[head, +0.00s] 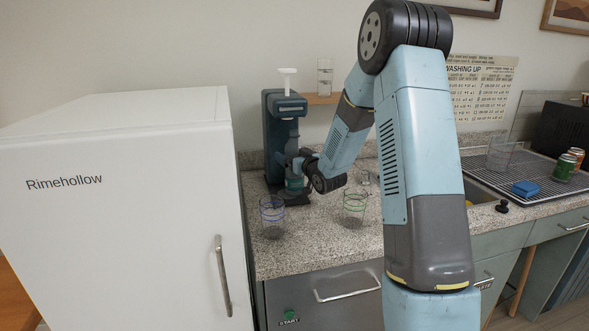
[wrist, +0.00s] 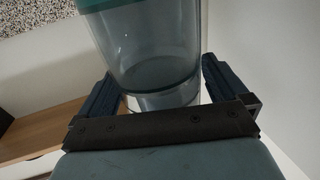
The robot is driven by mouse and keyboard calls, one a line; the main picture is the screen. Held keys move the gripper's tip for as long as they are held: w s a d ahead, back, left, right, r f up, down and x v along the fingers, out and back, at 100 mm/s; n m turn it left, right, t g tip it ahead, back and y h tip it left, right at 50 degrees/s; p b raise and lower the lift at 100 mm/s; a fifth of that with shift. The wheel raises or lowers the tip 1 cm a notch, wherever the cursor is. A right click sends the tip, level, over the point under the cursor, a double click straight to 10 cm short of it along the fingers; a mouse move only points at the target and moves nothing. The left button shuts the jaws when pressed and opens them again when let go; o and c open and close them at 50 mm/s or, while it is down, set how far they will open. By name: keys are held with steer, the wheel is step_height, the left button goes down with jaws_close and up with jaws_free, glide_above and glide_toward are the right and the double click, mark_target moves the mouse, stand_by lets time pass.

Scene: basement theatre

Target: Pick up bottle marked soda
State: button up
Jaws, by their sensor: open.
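A clear cylinder with a teal band (wrist: 150,50), which looks like a bottle, stands between my gripper's fingers in the wrist view. No soda marking is readable on it. My gripper (wrist: 158,68) is open, with one dark finger on each side of the cylinder; I cannot tell whether either touches it. In the head view, my gripper (head: 294,165) is at the front of a dark teal dispenser-like machine (head: 281,107) on the counter. The arm and gripper partly hide what is there.
Glasses with blue rings (head: 272,217) and green rings (head: 355,207) stand on the speckled counter (head: 310,252) near the gripper. A white fridge (head: 120,200) is close at left. A wall shelf (head: 312,99) holds a clear glass (head: 325,77). The sink and drying rack (head: 500,170) are right.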

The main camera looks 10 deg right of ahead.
steer(key=shift+w+a, duration=0.2)
steer(key=shift+w, duration=0.25)
steer(key=c, duration=1.3)
steer(key=shift+c, duration=1)
steer(key=shift+r, duration=0.1)
